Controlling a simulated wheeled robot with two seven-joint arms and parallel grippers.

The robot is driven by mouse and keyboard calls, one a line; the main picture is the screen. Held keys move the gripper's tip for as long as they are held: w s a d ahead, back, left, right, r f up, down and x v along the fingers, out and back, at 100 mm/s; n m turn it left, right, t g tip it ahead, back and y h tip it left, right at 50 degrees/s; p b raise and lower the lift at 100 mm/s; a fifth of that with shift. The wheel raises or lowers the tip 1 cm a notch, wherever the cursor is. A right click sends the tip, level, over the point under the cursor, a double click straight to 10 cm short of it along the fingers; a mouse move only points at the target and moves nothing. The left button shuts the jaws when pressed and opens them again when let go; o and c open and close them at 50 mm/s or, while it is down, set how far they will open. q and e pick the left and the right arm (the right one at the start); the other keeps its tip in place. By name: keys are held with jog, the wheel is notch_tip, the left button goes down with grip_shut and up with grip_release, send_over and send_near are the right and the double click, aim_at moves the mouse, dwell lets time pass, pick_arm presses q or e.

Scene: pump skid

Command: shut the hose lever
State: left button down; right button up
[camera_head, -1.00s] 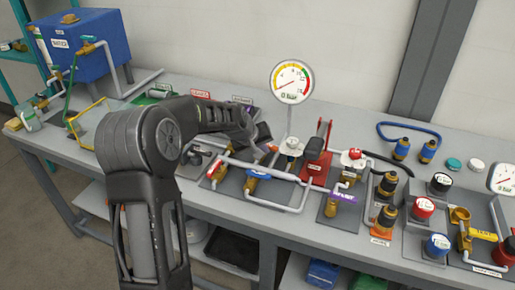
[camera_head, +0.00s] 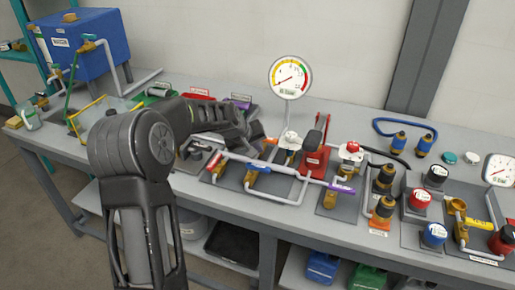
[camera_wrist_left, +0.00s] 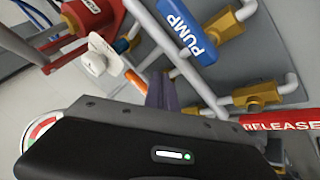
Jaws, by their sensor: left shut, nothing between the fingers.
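The purple lever (camera_head: 342,187), whose lettering is too small to read, lies slanted on a brass valve right of centre in the head view. I take it to be the hose lever. A blue lever marked PUMP (camera_wrist_left: 187,33) also shows in the head view (camera_head: 258,167). A red lever marked RELEASE (camera_wrist_left: 281,123) shows at the right of the wrist view. My left gripper (camera_head: 256,131) is shut and empty, left of the purple lever and near an orange handle (camera_wrist_left: 137,82). Its fingers (camera_wrist_left: 159,89) are partly hidden by its body. My right gripper is out of view.
A round gauge (camera_head: 290,78) stands on a post behind the valves. A white knob (camera_head: 290,140) and a red hand pump (camera_head: 313,160) stand between my left gripper and the purple lever. Brass fittings (camera_head: 384,208) crowd the right side.

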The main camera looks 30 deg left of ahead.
pick_arm(q)
jog(key=s+d+r, duration=0.4)
jog(key=r, duration=0.4)
jog(key=shift+s+d+b, duration=0.25)
jog(key=shift+d+b, duration=0.1)
jog(key=shift+d, duration=0.05)
